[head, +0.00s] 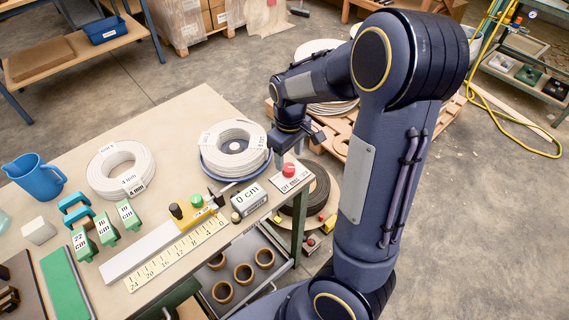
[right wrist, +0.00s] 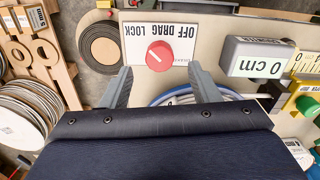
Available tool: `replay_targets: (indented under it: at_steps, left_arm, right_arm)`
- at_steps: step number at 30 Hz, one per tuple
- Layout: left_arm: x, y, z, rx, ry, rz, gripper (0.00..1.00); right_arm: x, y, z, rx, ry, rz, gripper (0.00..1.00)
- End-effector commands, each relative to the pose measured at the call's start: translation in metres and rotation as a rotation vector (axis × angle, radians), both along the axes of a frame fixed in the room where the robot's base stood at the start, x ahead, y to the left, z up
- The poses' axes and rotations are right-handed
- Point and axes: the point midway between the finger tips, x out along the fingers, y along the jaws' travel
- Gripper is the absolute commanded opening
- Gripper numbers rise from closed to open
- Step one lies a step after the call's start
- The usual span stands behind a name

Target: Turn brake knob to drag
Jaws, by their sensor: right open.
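The brake knob (right wrist: 160,56) is a round red knob on a white plate (right wrist: 180,33) lettered OFF, DRAG and LOCK. In the head view the knob (head: 288,170) stands at the right corner of the bench. I cannot tell which word it points at. My right gripper (right wrist: 161,76) is open and empty in the right wrist view, its two grey fingers apart with the knob between and just beyond their tips. In the head view my right gripper (head: 293,143) hangs just behind the knob. My left gripper is not in view.
A white hose coil on a blue reel (head: 205,160) is left of my right gripper. A grey 0 cm display (head: 248,200), a green button (head: 197,201) and a ruler (head: 178,252) lie along the bench's front. A dark coil (head: 318,190) is beyond the bench edge.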

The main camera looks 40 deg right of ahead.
Motion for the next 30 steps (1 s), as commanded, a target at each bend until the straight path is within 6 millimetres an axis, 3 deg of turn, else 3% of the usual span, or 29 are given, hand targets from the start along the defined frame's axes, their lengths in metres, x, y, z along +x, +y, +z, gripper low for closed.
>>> replay_targets:
  at_steps: [3,9,19,30]
  left_arm:
    - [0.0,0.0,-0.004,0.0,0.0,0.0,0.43]
    - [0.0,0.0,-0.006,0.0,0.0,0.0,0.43]
    - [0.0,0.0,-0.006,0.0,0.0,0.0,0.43]
    - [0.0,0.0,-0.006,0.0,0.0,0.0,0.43]
  right_arm:
    - [-0.001,0.0,-0.022,0.0,0.005,-0.001,0.55]
    - [-0.001,0.0,-0.042,0.001,0.002,-0.001,0.55]
    - [-0.001,0.0,-0.046,0.001,0.0,-0.001,0.55]
    - [0.0,0.0,-0.045,0.001,-0.001,-0.001,0.11]
